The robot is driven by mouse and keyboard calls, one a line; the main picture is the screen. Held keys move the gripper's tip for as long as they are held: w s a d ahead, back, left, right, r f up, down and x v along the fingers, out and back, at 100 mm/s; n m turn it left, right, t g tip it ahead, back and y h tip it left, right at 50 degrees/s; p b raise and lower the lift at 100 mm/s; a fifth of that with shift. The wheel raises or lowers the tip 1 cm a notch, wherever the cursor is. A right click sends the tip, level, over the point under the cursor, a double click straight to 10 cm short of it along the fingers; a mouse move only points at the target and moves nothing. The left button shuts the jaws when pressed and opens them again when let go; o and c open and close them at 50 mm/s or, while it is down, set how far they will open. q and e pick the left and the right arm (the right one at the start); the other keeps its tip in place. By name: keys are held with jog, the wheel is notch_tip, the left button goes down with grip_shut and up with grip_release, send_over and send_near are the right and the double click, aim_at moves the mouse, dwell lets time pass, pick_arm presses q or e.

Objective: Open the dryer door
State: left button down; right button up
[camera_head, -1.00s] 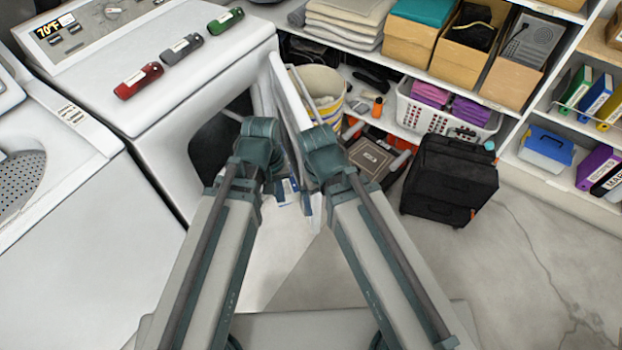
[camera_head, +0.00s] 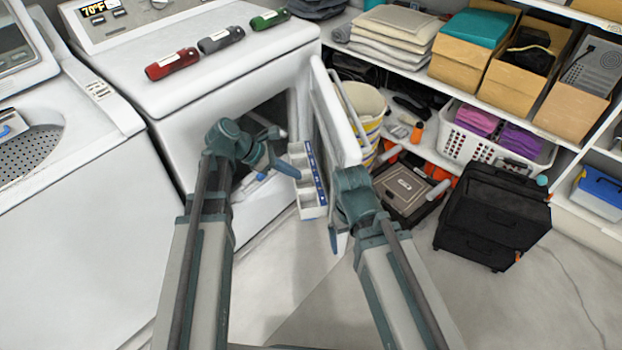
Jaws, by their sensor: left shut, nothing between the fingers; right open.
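The white dryer (camera_head: 200,75) stands at the upper left, with a dark opening in its front. Its white door (camera_head: 333,112) is swung out, standing well away from the front, with its edge toward me. My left gripper (camera_head: 279,155) is shut and empty, in front of the opening, on the inner side of the door. My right wrist is at the door's near lower edge. Part of my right gripper (camera_head: 333,237) shows below the door edge, open; most of it is hidden by the wrist and door. Contact with the door cannot be told.
A white box with blue labels (camera_head: 308,183) is between the grippers. A yellow-striped bucket (camera_head: 366,110) stands close behind the door. A black drawer case (camera_head: 492,215) and a white basket (camera_head: 495,140) are to the right. Bottles lie on the dryer top.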

pick_arm(q)
jog(key=d+r+b+x, duration=0.2)
jog(key=b+x, duration=0.3)
jog(key=x, duration=0.7)
jog(key=shift+w+b, duration=0.25)
jog(key=shift+b, duration=0.1)
pick_arm(e)
notch_tip(320, 180, down, 6)
jog(key=shift+f, duration=0.25)
